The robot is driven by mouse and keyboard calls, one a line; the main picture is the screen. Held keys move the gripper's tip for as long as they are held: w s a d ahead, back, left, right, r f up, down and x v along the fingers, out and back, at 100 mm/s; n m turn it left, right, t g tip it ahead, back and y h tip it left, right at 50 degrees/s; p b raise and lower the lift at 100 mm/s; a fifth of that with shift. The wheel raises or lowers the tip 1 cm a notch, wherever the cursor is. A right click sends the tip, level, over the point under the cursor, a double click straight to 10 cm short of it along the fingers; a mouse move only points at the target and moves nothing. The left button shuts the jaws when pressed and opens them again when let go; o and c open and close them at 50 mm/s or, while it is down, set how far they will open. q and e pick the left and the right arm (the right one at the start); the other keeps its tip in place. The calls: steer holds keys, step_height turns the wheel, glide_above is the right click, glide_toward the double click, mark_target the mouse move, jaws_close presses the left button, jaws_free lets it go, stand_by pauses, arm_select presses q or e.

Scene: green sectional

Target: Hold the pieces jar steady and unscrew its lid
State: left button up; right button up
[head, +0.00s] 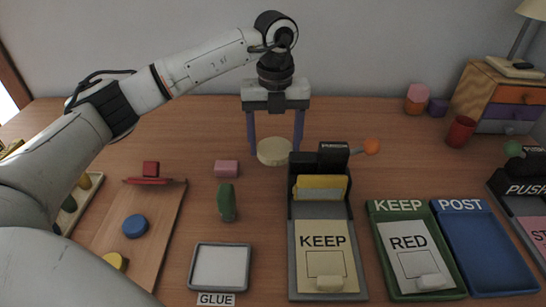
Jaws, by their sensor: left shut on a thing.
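My left gripper (276,143) points straight down at the back middle of the table. Its two blue-purple fingers stand on either side of a cream round lid (275,152) and are shut on it. The lid lies flat and level, and a short cream side shows below its top. I cannot make out a separate jar body under it, so whether the lid sits on the jar or on the table is unclear. My right gripper is not in view.
A black press (320,210) with an orange-knobbed lever stands close right of the lid. A pink block (227,168) and green piece (226,202) lie left. A glue tray (220,245), green KEEP tray (452,260) and blue POST tray (480,245) stand in front. The back left is clear.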

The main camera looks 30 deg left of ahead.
mark_target(275, 147)
arm_select(q)
steer(key=shift+f, duration=1.95)
steer(key=shift+f, duration=0.15)
steer(key=o, duration=1.2)
step_height(275, 147, up, 12)
steer(key=shift+r+p, duration=0.2)
steer(key=shift+p, duration=0.3)
